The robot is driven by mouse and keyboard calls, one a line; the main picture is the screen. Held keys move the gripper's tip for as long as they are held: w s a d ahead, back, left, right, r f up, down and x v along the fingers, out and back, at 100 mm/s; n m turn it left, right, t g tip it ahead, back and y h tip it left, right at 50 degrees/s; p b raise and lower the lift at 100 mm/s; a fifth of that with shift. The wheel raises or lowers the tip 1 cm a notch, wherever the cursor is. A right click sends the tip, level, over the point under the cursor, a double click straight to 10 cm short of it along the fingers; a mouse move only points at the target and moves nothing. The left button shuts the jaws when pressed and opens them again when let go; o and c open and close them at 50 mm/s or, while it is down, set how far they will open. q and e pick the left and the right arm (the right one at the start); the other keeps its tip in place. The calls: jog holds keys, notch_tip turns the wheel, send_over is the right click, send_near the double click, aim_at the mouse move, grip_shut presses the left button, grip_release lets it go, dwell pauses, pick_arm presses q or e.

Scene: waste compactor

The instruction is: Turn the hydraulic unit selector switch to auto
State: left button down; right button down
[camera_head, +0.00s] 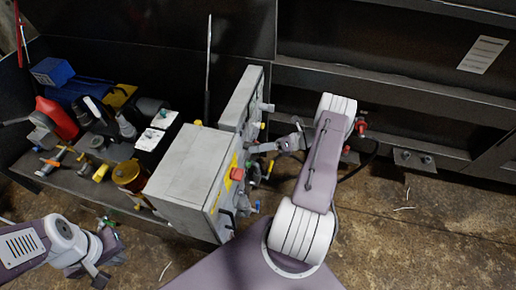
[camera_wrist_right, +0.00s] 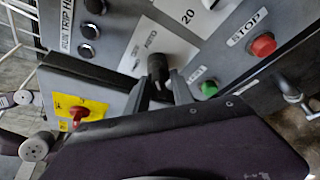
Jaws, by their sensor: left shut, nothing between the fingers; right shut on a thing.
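The selector switch (camera_wrist_right: 157,66) is a black knob on a pale labelled plate of the grey control panel, seen in the right wrist view. My right gripper (camera_wrist_right: 161,92) is shut on the knob. Its fingers hide part of the knob, and I cannot tell which position it points to. In the head view, my right gripper (camera_head: 256,149) reaches the front of the grey control boxes (camera_head: 190,165) from the right; the knob is hidden there. My left gripper (camera_head: 98,277) is shut and empty at the lower left, low and apart from the unit.
A red STOP button (camera_wrist_right: 263,44) and a green button (camera_wrist_right: 209,88) sit right of the knob. Black round fittings (camera_wrist_right: 88,31) line the panel's upper left. A red rotary handle on a yellow plate (camera_wrist_right: 80,112) is at lower left. Bare floor (camera_head: 420,230) lies right.

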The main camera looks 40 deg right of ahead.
jog(key=c, duration=1.5)
grip_release()
jog(key=shift+o, duration=0.2)
jog(key=shift+d, duration=0.1)
jog(key=v, duration=0.9)
